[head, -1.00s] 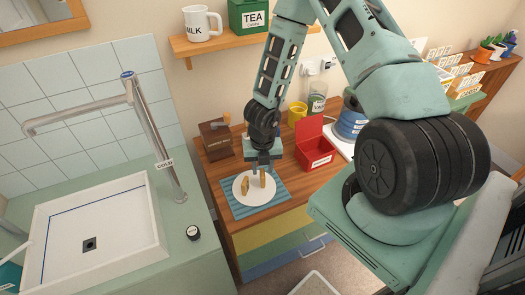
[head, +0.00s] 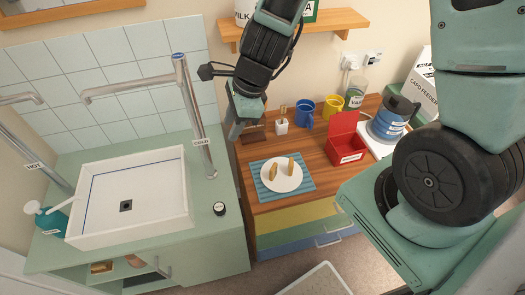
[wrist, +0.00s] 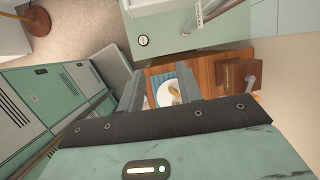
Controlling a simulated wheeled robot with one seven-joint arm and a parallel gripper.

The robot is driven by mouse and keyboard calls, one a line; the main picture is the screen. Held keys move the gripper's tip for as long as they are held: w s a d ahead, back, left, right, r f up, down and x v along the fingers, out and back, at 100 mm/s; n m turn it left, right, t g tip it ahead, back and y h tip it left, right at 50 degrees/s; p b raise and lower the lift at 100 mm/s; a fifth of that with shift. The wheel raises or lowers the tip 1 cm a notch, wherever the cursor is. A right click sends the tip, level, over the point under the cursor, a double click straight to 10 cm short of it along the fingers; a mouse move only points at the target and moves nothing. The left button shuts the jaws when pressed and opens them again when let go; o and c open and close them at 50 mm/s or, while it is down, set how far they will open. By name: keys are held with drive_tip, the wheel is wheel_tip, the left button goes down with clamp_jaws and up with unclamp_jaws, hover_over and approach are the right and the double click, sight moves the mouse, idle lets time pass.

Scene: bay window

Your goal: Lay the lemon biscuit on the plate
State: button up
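A white plate (head: 282,187) lies on a blue striped mat (head: 304,193) on the wooden counter. Two tan biscuits are on the plate, a left one (head: 272,172) and a right one (head: 291,166); I cannot read which is the lemon one. The plate (wrist: 163,99) and a biscuit (wrist: 174,89) show between my fingers in the wrist view. My gripper (head: 238,128) is raised up and to the left of the plate, clear of it. Its two fingers (wrist: 160,88) are apart with nothing held between them.
An open red tin (head: 346,150) stands right of the mat. Behind are a blue mug (head: 305,115), a yellow mug (head: 333,105) and a small white holder (head: 282,127). A brown box (wrist: 232,74) is partly behind my gripper. The sink (head: 135,205) and tap are at left.

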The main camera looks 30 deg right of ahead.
drive_tip(key=s+a+r+n+g, duration=0.2)
drive_tip(key=s+a+r+n, duration=0.55)
drive_tip(key=n, duration=0.65)
drive_tip(key=s+d+r+n+h, duration=0.1)
drive_tip(key=s+n, duration=0.4)
drive_tip(key=n, duration=0.2)
drive_tip(key=s+d+r+n+h, duration=0.2)
drive_tip(key=s+n, duration=0.4)
drive_tip(key=n, duration=0.1)
drive_tip(key=shift+d+n, duration=0.25)
drive_tip(key=shift+n, duration=0.05)
wheel_tip(320, 180, down, 2)
drive_tip(key=shift+f+b, duration=0.15)
drive_tip(key=shift+b, duration=1)
